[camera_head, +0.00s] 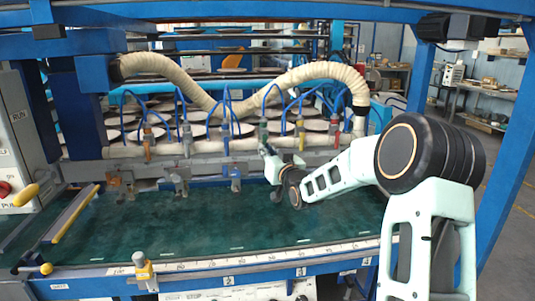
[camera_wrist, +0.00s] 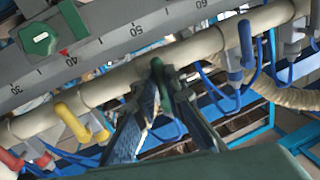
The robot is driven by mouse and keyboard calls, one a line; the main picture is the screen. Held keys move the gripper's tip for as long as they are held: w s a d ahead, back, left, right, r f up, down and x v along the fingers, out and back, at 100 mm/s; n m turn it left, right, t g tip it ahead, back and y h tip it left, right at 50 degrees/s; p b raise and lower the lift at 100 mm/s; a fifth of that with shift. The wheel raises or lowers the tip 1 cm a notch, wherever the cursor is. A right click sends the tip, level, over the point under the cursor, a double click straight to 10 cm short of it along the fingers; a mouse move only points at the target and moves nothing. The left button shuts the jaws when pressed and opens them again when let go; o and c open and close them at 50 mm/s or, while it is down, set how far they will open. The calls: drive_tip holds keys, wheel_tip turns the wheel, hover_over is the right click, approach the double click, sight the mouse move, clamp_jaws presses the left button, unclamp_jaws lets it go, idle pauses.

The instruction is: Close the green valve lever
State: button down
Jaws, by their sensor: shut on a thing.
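The green valve lever (camera_wrist: 158,78) stands on the beige pipe in the middle of the wrist view. It also shows in the head view (camera_head: 263,131), at the pipe's front, among a row of coloured levers. My gripper (camera_wrist: 163,92) reaches up to it, with its two dark fingers converging on either side of the lever. The gripper is shut on the lever. In the head view my gripper (camera_head: 268,153) is just below the green lever, and the arm comes in from the right. The fingertips partly hide the lever's lower part and its valve body.
A yellow lever (camera_wrist: 72,122) and a blue lever (camera_wrist: 246,45) flank the green one, with a red lever (camera_wrist: 12,160) farther left. Blue hoses loop around the pipe (camera_wrist: 115,85). A grey ruler bar (camera_wrist: 100,40) runs alongside. The green table (camera_head: 180,235) below is largely clear.

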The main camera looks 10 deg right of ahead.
drive_tip(key=shift+a+r+m+t+h+b, duration=0.4)
drive_tip(key=shift+a+r+m+h+b, duration=0.15)
drive_tip(key=shift+m+b, duration=2.4)
drive_tip(key=shift+a+r+m+t+h+b, duration=0.4)
drive_tip(key=shift+a+m+h+b, duration=0.2)
drive_tip(key=shift+m+b, duration=2.4)
drive_tip(key=shift+a+r+m+t+h+b, duration=0.5)
drive_tip(key=shift+m+b, duration=1.85)
drive_tip(key=shift+m, duration=1.2)
drive_tip(key=shift+a, duration=0.1)
drive_tip(key=c, duration=2)
unclamp_jaws()
drive_tip(key=v, duration=1.2)
drive_tip(key=shift+r, duration=0.15)
